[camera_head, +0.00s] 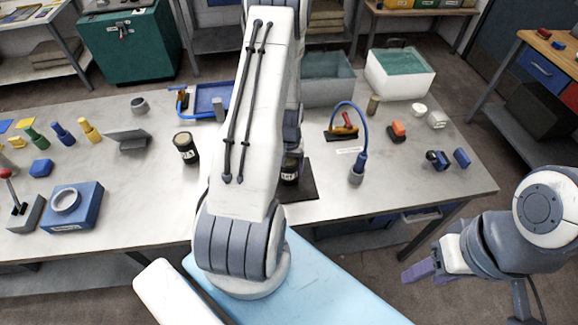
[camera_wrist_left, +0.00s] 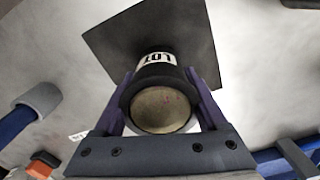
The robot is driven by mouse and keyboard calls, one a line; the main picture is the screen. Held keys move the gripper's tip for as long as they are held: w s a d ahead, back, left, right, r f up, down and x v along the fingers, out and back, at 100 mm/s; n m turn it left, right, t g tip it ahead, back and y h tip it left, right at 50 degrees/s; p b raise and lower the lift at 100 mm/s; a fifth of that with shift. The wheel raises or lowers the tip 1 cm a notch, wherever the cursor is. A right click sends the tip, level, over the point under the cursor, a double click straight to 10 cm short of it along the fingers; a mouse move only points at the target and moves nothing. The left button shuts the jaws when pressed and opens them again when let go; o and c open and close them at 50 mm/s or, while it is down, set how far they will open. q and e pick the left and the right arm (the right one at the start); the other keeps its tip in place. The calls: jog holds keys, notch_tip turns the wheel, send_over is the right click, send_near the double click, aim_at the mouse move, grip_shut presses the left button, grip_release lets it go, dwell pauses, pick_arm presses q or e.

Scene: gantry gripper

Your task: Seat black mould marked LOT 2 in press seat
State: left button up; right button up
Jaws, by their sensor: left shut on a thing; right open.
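A black mould (camera_wrist_left: 158,77) with a white label is between the purple fingers of my left gripper (camera_wrist_left: 161,100), which is shut on it. The label reads "LOT"; its number is out of sight. In the head view this mould (camera_head: 289,172) is at the dark square mat (camera_head: 305,188), partly hidden by my arm; I cannot tell whether it touches the mat. A second black mould (camera_head: 186,149) stands left of my arm, its label too small to read. A blue block with a grey ring (camera_head: 66,200), perhaps the press seat, is at front left. My right gripper (camera_head: 418,271) is open and empty, off the table's front.
A lever box (camera_head: 25,214) with a red knob stands beside the blue block. A grey angled stand (camera_head: 128,140) and a blue tray (camera_head: 209,99) are farther back. A blue hooped tool (camera_head: 357,172) stands right of the mat. The table's front middle-left is clear.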

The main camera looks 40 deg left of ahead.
pick_arm(q)
jog(key=shift+f, duration=0.15)
jog(key=o, duration=1.3)
